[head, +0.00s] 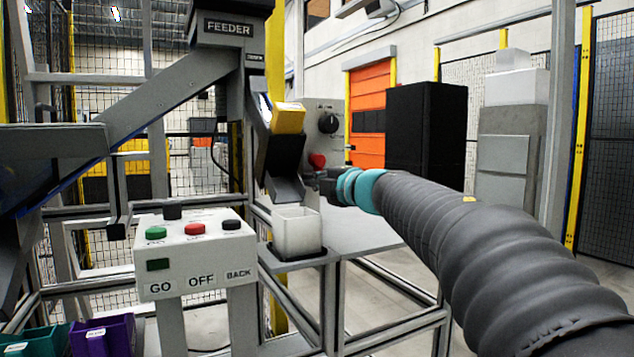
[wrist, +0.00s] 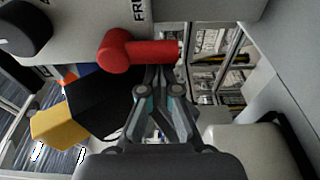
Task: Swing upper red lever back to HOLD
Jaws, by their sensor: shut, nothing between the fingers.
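The red lever (head: 317,160) is on the grey panel (head: 334,108) beside the feeder chute, below a black knob (head: 327,123). In the wrist view the red lever (wrist: 148,53) has a round hub at left and a handle pointing right, beneath a partly cut-off label starting "FR". My gripper (head: 313,173) is just below the lever in the head view. In the wrist view my gripper (wrist: 158,72) is shut and empty, its fingertips right at the lever's lower edge. I cannot tell whether they touch it. No HOLD marking is readable.
The black chute (head: 287,160) with a yellow block (head: 289,117) is close left of my gripper. A white bin (head: 296,232) stands below it on the grey table (head: 360,233). A button box (head: 195,250) with GO, OFF and BACK labels is at front left.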

